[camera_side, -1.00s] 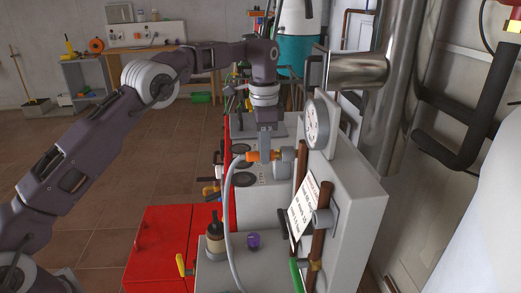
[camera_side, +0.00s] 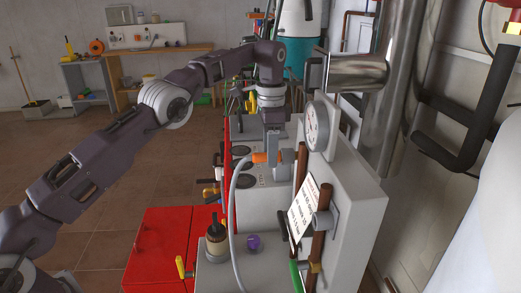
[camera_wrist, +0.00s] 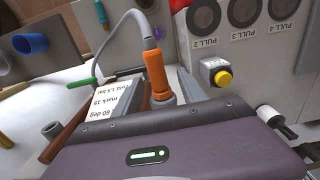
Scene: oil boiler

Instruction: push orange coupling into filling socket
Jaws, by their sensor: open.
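The orange coupling (camera_side: 261,157) lies level at the end of a grey hose (camera_side: 234,185), against the grey filling socket (camera_side: 287,157) on the boiler's side. In the wrist view the coupling (camera_wrist: 156,72) points down at a metallic ring close to my gripper's body; how deep it sits in the socket I cannot tell. My gripper (camera_side: 273,148) points down from above at the joint of coupling and socket. Its jaws are open, with grey finger parts on both sides of the coupling in the wrist view; contact is unclear.
A round gauge (camera_side: 316,125) and brown pipes (camera_side: 324,228) with a white label sheet (camera_side: 302,208) stand close to the right. A yellow button (camera_wrist: 223,78) and black pull knobs (camera_wrist: 243,11) are nearby. A bottle (camera_side: 216,240) and purple cap (camera_side: 253,242) stand on the lower ledge.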

